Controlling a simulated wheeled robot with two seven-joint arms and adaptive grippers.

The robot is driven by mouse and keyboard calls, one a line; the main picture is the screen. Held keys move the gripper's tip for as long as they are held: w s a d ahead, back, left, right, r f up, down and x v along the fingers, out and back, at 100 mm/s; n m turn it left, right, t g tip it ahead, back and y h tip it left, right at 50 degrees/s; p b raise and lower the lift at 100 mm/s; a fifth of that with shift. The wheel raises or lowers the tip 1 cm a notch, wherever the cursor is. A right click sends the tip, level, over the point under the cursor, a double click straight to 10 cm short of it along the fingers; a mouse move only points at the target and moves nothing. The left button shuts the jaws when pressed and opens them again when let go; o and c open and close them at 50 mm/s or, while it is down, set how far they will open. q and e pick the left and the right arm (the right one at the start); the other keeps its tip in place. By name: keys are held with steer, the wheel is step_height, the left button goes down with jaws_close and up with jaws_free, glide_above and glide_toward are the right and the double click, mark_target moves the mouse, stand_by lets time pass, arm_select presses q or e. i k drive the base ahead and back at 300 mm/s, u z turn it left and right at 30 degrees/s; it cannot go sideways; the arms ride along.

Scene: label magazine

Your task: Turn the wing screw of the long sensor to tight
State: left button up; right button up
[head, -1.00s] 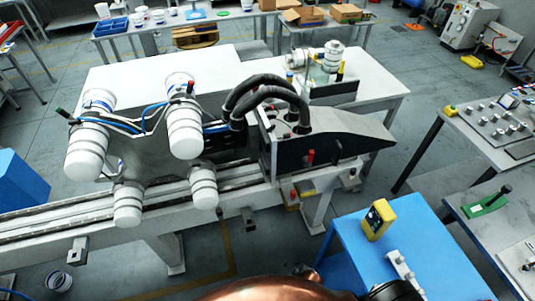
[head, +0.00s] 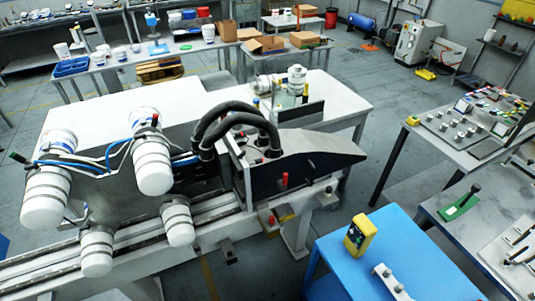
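The machine (head: 235,180) stands at the left and middle, with large white cylinders (head: 152,165), black hoses (head: 230,115) and a dark wedge-shaped part (head: 310,152). A small red knob (head: 284,180) stands upright on the wedge's near side. I cannot tell which part is the long sensor, and no wing screw can be made out at this size. Neither of my grippers is in view.
A blue table (head: 425,255) at the lower right holds a yellow device (head: 360,233) and a pale block with knobs (head: 389,279). Grey tables with panels (head: 455,130) stand at the right. Open floor (head: 385,110) lies between them and the machine. A bench with boxes (head: 265,45) is behind.

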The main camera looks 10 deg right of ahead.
mark_target(240, 156)
steer(key=z, duration=0.05)
steer(key=k, duration=0.35)
steer(key=u, duration=1.1)
